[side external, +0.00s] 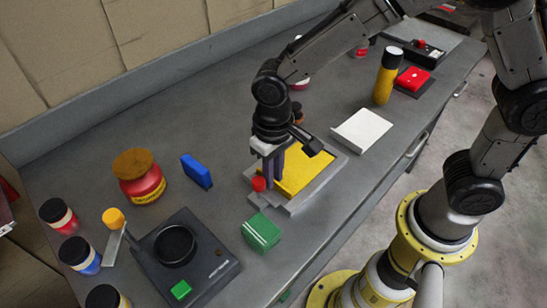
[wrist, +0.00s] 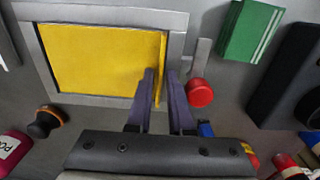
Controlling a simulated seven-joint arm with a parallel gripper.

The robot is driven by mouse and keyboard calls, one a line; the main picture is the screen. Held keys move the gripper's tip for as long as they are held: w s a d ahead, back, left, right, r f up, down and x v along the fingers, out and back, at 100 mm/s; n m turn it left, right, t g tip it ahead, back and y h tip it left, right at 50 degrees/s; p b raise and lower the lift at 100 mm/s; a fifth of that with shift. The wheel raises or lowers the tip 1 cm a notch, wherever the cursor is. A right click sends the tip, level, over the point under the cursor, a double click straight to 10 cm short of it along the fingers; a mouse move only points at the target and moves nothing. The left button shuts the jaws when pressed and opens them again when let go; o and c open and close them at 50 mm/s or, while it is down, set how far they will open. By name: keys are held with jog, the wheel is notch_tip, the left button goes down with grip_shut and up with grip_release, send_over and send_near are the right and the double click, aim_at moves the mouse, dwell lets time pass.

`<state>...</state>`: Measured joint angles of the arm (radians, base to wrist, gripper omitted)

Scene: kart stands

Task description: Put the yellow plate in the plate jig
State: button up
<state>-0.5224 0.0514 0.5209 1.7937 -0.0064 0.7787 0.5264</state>
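The yellow plate (side external: 305,172) lies flat within the grey frame of the plate jig (side external: 334,169). In the wrist view the plate (wrist: 95,58) fills most of the jig's opening (wrist: 110,13), and a thin yellow upright lip stands along its right edge. My gripper (side external: 273,182) is low over the jig's left side. In the wrist view my gripper's fingers (wrist: 161,80) stand on both sides of the lip, with a small gap showing on its right, so they look slightly open. The plate's contact with the jig floor is hidden.
A red knob (wrist: 200,92) is close beside the right finger. A green box (side external: 262,232), a blue block (side external: 196,171) and a red jar (side external: 141,180) stand nearby. A white tray (side external: 362,130) and a yellow bottle (side external: 387,76) are beyond the jig.

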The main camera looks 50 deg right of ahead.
notch_tip(320, 180, up, 12)
dwell(0.4)
jog(key=s+d+r+t, duration=0.1)
jog(key=s+d+t, duration=0.1)
jog(key=s+d, duration=0.5)
jog(key=s+d+r+t, duration=0.2)
jog(key=s+d+t, duration=0.1)
jog(key=s+d, duration=0.4)
jog(key=d, duration=0.3)
jog(key=shift+s+d+r+t, duration=0.25)
jog(key=shift+s+d+t, duration=0.05)
jog(key=shift+d, duration=0.05)
